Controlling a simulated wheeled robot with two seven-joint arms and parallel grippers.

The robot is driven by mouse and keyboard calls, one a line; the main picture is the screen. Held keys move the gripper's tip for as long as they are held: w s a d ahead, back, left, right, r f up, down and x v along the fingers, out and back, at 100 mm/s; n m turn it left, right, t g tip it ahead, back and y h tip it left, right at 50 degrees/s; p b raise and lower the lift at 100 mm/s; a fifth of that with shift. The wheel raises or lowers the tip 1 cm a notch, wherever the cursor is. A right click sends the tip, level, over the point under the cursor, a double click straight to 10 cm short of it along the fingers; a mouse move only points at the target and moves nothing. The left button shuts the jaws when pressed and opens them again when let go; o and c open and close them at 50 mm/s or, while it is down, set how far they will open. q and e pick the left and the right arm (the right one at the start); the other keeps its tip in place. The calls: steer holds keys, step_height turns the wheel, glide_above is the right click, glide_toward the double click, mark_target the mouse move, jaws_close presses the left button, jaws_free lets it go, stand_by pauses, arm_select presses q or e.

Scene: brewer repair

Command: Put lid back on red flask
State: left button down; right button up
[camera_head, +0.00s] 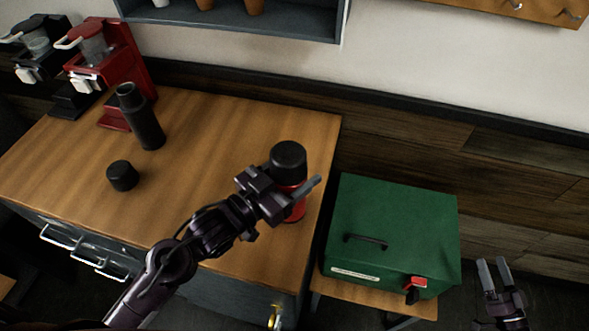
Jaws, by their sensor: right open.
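The red flask (297,209) stands upright near the right edge of the wooden counter. A black lid (288,156) sits at its top; I cannot tell whether it is fully seated. My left gripper (303,188) is at the flask just below the lid, with one finger across its front. The gripper hides much of the flask's body, and I cannot tell whether the fingers close on it. My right gripper (494,275) is open and empty at the lower right, away from the flask. Another black lid (122,176) rests on the counter at left.
A black flask (142,120) stands at the counter's back left. Behind it are a red brewer (125,65) and a black brewer (40,60). A green box (392,225) with a handle sits on a low stand at right. The counter's middle (205,140) is clear.

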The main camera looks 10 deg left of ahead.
steer(key=s+d+f+g+h, duration=0.1)
steer(key=s+d+f+h, duration=0.2)
steer(key=s, duration=0.4)
steer(key=s+d+f+g+h, duration=0.2)
steer(key=s+d+f, duration=0.2)
steer(key=s+d, duration=0.2)
steer(key=s+a+f+n+g, duration=0.1)
steer(key=s+a+f+g, duration=0.25)
steer(key=a+f, duration=0.55)
steer(key=s+a+f+g, duration=0.3)
steer(key=a+f+g, duration=0.3)
steer(key=f, duration=0.5)
steer(key=s+a+f+n+g, duration=0.2)
steer(key=s+a+f+g, duration=0.1)
steer(key=a, duration=0.5)
steer(key=s+a+f+n+g, duration=0.2)
steer(key=s+a+f, duration=0.3)
steer(key=a, duration=0.3)
steer(key=shift+s+a+n+g, duration=0.2)
steer(key=shift+a+n+g, duration=0.1)
steer(key=shift+g, duration=0.15)
